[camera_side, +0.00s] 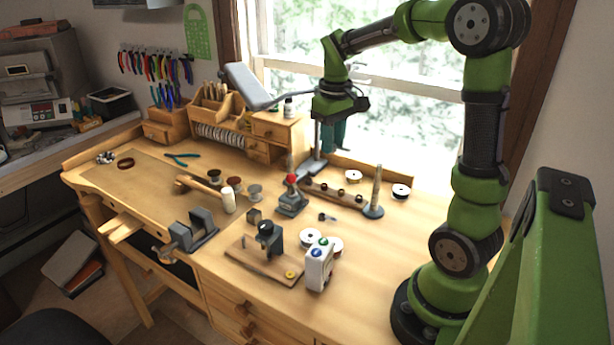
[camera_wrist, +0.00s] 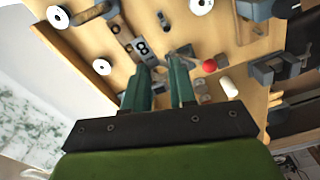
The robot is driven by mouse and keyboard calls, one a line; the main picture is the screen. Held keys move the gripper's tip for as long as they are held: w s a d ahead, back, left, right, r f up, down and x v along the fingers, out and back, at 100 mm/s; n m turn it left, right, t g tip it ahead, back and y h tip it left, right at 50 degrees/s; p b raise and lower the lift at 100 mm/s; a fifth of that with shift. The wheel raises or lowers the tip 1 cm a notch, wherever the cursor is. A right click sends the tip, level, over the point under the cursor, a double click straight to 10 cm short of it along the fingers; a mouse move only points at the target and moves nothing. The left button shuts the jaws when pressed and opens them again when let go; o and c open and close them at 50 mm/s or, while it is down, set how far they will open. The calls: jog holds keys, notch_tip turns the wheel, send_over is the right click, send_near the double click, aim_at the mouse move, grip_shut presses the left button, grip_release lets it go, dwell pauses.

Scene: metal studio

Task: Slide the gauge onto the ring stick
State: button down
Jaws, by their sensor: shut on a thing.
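The ring stick (camera_side: 376,188) is a pale tapered rod standing upright on a round grey base, right of the bench's middle. It also shows in the wrist view (camera_wrist: 92,14), at the top left. My gripper (camera_side: 335,146) is high above the bench, left of the stick, its teal fingers pointing down. In the wrist view, the gauge (camera_wrist: 138,46), a small grey plate marked 8, appears at my fingertips (camera_wrist: 163,68). My gripper is shut on it, though the contact is partly hidden. I cannot make the gauge out in the side view.
A wooden rail (camera_side: 326,191) with several dark rings lies left of the stick. White spools (camera_side: 401,191) (camera_side: 353,176) flank the stick. A red-topped tool (camera_side: 291,194) stands left of the rail. A lamp (camera_side: 249,86) stands behind. Some bench in front of the stick is clear.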

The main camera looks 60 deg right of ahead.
jog(key=r+n, duration=0.1)
send_over(380, 164)
jog(key=shift+w+d+r, duration=0.1)
jog(key=shift+w+d, duration=0.1)
jog(key=shift+w, duration=0.05)
jog(key=shift+s+n, duration=0.2)
jog(key=shift+n, duration=0.3)
jog(key=shift+a+n, duration=0.1)
jog(key=shift+n, duration=0.6)
jog(key=shift+f, duration=2.4)
jog(key=shift+w+a, duration=0.1)
jog(key=shift+w, duration=0.25)
jog(key=shift+f, duration=0.8)
jog(key=shift+s+f, duration=0.1)
jog(key=shift+f, duration=0.65)
jog(key=shift+f, duration=0.25)
